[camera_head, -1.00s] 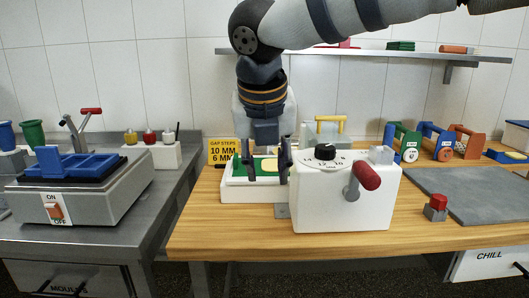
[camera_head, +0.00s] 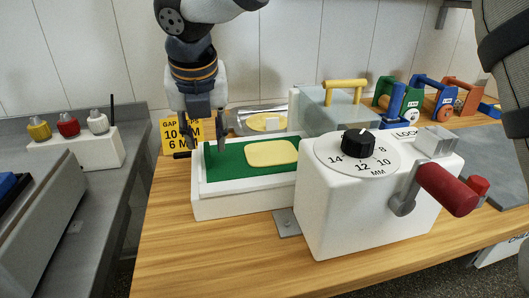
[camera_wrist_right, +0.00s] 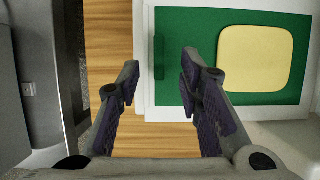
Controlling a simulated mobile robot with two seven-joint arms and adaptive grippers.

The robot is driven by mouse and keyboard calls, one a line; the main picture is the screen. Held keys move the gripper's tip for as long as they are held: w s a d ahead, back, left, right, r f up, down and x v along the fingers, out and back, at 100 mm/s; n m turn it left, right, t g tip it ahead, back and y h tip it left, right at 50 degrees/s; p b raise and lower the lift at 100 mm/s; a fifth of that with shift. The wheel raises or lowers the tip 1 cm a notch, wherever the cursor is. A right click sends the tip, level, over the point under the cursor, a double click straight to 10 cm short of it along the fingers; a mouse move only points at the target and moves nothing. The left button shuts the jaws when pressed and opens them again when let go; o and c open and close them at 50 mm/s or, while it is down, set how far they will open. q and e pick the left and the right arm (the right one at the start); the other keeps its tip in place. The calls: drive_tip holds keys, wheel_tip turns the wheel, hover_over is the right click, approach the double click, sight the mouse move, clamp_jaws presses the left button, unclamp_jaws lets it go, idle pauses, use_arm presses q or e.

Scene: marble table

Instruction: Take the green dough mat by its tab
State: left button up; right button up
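The green dough mat (camera_head: 225,165) lies flat on a white bed beside the white dial machine (camera_head: 340,200), with a flat pale yellow dough piece (camera_head: 271,153) on it. In the right wrist view the mat (camera_wrist_right: 190,20) is at upper right, with the dough (camera_wrist_right: 255,58) on it. A small dark green tab (camera_wrist_right: 158,56) sticks out at the mat's left edge. My right gripper (camera_head: 206,148) is open above the mat's left end. In the wrist view the tab shows between its fingertips (camera_wrist_right: 161,68), without visible contact. My left gripper is not in view.
A yellow gap-steps sign (camera_head: 172,132) stands close behind my right gripper. The machine's red-handled crank (camera_head: 447,189) juts out at the right. Colored rollers (camera_head: 397,95) stand at the back right. The wooden tabletop (camera_head: 200,250) in front is clear.

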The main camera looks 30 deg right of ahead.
sight(206, 148)
drive_tip(key=x, duration=0.4)
drive_tip(key=shift+r, duration=0.15)
clamp_jaws()
